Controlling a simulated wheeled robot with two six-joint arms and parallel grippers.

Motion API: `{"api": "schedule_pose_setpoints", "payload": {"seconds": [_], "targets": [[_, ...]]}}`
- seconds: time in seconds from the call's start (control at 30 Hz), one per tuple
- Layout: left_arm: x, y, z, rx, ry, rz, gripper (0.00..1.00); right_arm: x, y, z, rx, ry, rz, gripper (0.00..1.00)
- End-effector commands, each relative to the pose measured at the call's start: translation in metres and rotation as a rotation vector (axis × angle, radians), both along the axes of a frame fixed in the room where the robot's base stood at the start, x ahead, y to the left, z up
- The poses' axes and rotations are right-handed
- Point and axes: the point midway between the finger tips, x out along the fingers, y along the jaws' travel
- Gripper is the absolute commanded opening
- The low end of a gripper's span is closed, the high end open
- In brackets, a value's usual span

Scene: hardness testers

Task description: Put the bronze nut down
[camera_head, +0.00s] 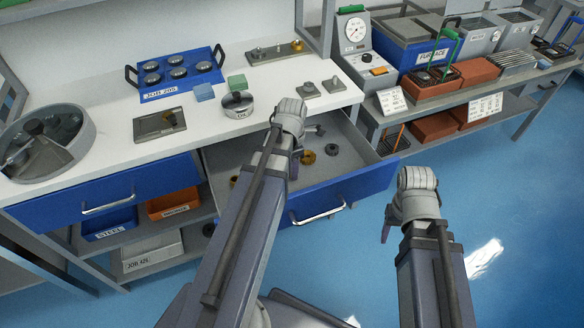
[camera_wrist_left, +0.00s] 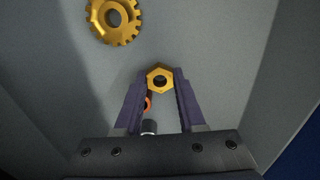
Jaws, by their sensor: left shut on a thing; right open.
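The bronze nut (camera_wrist_left: 161,79) is a gold-coloured hexagon with a dark hole. In the left wrist view it sits between the fingertips of my left gripper (camera_wrist_left: 160,88), which is shut on it. The grey drawer floor shows around it; I cannot tell whether the nut touches the floor. In the head view my left arm reaches over the open drawer (camera_head: 365,157), and its wrist hides the nut and fingertips. My right gripper (camera_head: 387,230) is open and empty in front of the drawer, to its right, over the blue floor.
A bronze gear (camera_wrist_left: 115,18) lies in the drawer, ahead and left of the nut. A dark ring-like part (camera_head: 332,150) lies there too. Small orange and pale parts show between the fingers. Drawer walls stand on both sides. The worktop (camera_head: 210,145) lies behind.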

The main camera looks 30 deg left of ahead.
Motion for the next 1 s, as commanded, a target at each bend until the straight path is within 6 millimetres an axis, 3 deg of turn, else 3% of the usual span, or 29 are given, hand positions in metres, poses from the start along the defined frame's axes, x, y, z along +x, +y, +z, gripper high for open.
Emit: {"api": "schedule_pose_setpoints", "payload": {"seconds": [0.03, 0.07, 0.3, 0.73, 1.0], "targets": [[0.000, 0.000, 0.000, 0.000, 0.000, 0.000, 0.00, 0.000, 0.000, 0.000, 0.000, 0.000, 0.000, 0.57], [0.000, 0.000, 0.001, 0.000, 0.000, 0.000, 0.40, 0.000, 0.000, 0.000, 0.000, 0.000, 0.000, 0.57], [0.000, 0.000, 0.001, 0.000, 0.000, 0.000, 0.67, 0.000, 0.000, 0.001, 0.000, 0.000, 0.000, 0.57], [0.000, 0.000, 0.006, 0.000, 0.000, 0.000, 0.69, 0.000, 0.000, 0.006, 0.000, 0.000, 0.000, 0.57], [0.000, 0.000, 0.033, 0.000, 0.000, 0.000, 0.69, 0.000, 0.000, 0.033, 0.000, 0.000, 0.000, 0.57]]}}
